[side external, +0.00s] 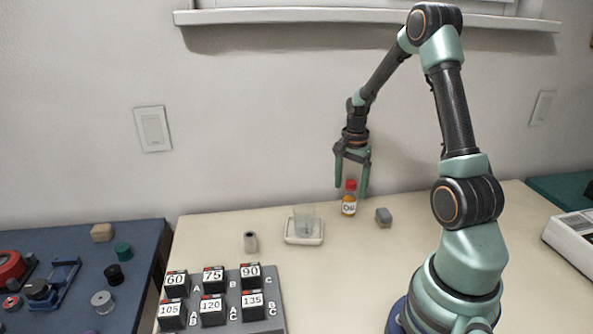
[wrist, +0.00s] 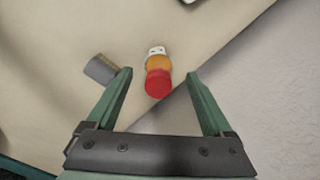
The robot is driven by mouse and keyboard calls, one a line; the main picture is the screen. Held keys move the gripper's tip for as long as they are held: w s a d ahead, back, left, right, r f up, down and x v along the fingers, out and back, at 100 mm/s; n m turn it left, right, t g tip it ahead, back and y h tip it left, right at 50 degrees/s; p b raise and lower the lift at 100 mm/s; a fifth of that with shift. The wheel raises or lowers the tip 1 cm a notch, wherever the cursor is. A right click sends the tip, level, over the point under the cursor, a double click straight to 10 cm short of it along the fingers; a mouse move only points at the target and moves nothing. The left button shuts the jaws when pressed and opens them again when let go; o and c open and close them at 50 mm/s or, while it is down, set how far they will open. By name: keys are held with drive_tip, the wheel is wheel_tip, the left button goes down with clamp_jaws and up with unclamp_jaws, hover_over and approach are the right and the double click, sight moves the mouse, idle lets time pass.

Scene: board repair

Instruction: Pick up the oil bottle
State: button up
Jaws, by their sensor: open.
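The oil bottle (side external: 349,203) stands upright on the table near the wall, small and amber with a red cap and a white label. In the wrist view the bottle (wrist: 158,74) shows from above, with its red cap toward me, between and a little beyond the fingertips. My gripper (side external: 352,177) is open and empty, pointing down. In the side view its fingers are just above and around the height of the bottle's cap; whether they touch it I cannot tell, but the wrist view shows clear space on both sides of the cap.
A small grey block (side external: 383,217) lies just right of the bottle. A rack of numbered blocks (side external: 266,316) sits front left. The wall (side external: 255,130) is close behind.

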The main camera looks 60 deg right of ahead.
sight(350, 196)
wheel_tip(350, 196, down, 4)
drive_tip(key=shift+s+d+f, duration=0.1)
clamp_jaws()
